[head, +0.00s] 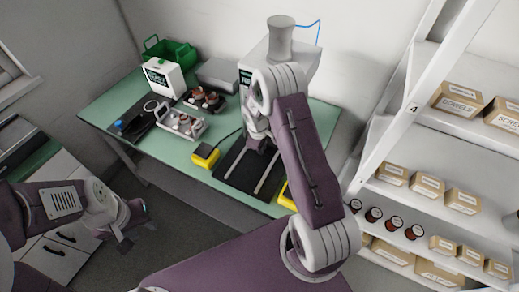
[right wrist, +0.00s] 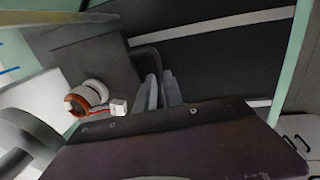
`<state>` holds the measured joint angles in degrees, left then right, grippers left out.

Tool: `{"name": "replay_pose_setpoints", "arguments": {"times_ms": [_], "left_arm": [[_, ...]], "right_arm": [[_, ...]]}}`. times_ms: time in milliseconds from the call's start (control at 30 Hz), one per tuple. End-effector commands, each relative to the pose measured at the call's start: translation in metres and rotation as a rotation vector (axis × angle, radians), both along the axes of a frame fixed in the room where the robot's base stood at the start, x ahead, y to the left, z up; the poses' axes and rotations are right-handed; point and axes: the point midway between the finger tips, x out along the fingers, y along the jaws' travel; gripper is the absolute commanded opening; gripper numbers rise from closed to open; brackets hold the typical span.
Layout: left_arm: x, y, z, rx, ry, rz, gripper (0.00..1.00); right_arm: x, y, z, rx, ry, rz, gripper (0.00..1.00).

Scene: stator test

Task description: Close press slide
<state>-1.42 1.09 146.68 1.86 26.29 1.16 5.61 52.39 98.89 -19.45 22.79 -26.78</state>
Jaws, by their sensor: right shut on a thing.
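The press (head: 283,62) stands at the back of the green table, a white body with a grey cylinder on top. Its slide base with dark bed and light rails (head: 243,178) extends toward me. In the right wrist view, a dark grey slide plate (right wrist: 88,62) carries a white and orange-brown stator (right wrist: 88,97) with a white connector. My right gripper (right wrist: 162,88) is shut on the dark bent handle (right wrist: 147,52) at the plate's edge. In the head view my right arm partly hides the press and slide. My left gripper (head: 128,232) hangs clear of the table; its jaw gap is unclear.
Yellow-and-black boxes flank the slide, one at left (head: 205,155) and one mostly hidden at right (head: 286,196). A tray with parts (head: 182,122), a tester (head: 163,78) and a green crate (head: 171,52) occupy the table's left. A white shelf with cartons (head: 428,185) stands at right.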

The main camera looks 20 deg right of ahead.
Motion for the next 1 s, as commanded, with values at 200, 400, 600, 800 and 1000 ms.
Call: {"name": "replay_pose_setpoints", "arguments": {"times_ms": [200, 400, 600, 800, 1000], "left_arm": [[0.000, 0.000, 0.000, 0.000, 0.000, 0.000, 0.36], [0.000, 0.000, 0.000, 0.000, 0.000, 0.000, 0.36], [0.000, 0.000, 0.000, 0.000, 0.000, 0.000, 0.36], [0.000, 0.000, 0.000, 0.000, 0.000, 0.000, 0.36], [0.000, 0.000, -0.002, 0.000, 0.000, 0.000, 0.36]], "right_arm": [[0.005, -0.001, 0.003, -0.002, -0.015, 0.002, 0.00], [0.005, -0.001, 0.003, -0.002, -0.014, 0.002, 0.33], [0.003, -0.001, 0.002, -0.002, -0.009, 0.001, 0.33], [0.002, -0.001, 0.002, -0.001, -0.006, 0.001, 0.33], [0.001, 0.001, 0.016, -0.002, -0.009, 0.001, 0.33]]}}
